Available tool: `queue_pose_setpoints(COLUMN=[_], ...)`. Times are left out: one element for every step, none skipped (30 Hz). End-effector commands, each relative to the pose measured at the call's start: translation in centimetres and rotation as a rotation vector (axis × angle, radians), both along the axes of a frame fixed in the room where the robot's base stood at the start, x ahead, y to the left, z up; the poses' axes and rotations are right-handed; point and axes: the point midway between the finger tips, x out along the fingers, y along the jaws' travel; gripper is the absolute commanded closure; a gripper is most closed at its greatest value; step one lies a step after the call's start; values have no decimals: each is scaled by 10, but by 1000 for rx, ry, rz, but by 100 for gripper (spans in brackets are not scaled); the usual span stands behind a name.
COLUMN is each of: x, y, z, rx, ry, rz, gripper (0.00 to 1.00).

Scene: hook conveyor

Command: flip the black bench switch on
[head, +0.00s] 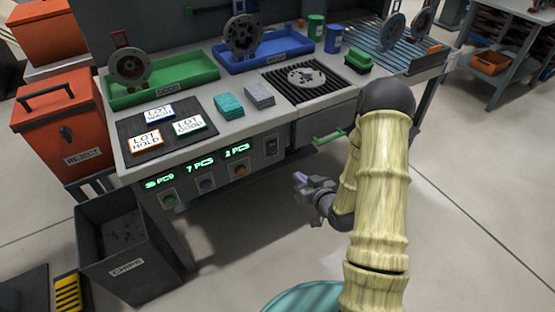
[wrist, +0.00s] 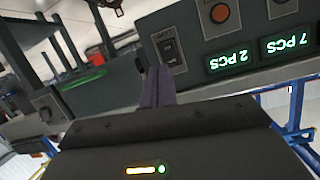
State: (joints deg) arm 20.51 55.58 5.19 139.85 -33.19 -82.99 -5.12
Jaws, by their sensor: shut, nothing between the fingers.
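The black bench switch (head: 271,147) is on the grey front panel of the bench, at the right end of the row of buttons. In the wrist view the switch (wrist: 168,47) appears just beyond my fingertips, its rocker facing me. Whether the rocker is on or off is too small to tell. My gripper (head: 301,177) is in front of the bench, below and to the right of the switch in the head view. Its purple fingers (wrist: 155,74) are shut and empty in the wrist view. They partly overlap the switch plate's edge; contact cannot be told.
Left of the switch are a red button (head: 239,170), other buttons and green piece counters (head: 200,162). A drawer with a green handle (head: 330,137) is to its right. A grey chips bin (head: 126,266) stands at the left. The floor before the bench is clear.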

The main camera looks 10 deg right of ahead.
Motion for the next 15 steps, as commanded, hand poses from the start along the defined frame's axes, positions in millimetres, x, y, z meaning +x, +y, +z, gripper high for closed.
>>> queue_pose_setpoints(x=[-1, -1, -1, -1, -1, -2, -2, -2, -2, -2, -3, -3, -3, -3, -4], y=[0, 0, 0, -1, -1, -1, -2, -1, -2, -2, -2, -2, -2, -2, -2], z=[-3, -4, -5, -5, -6, -7, -7, -7, -8, -8, -9, -9, -10, -10, -10], rx=[-68, -113, -172, -217, -262, -323, -368, -412, -473, -518, -563, -624, -669, -715, -776], ry=[-28, -46, -73, -91, -110, -136, -155, -176, -200, -221, -240, -266, -286, -305, -333], rz=[23, 38, 57, 70, 84, 103, 116, 130, 148, 162, 176, 194, 207, 220, 237], gripper=[100, 100, 100, 100, 100, 100, 100, 100, 100, 100, 100, 100, 100, 100, 100])
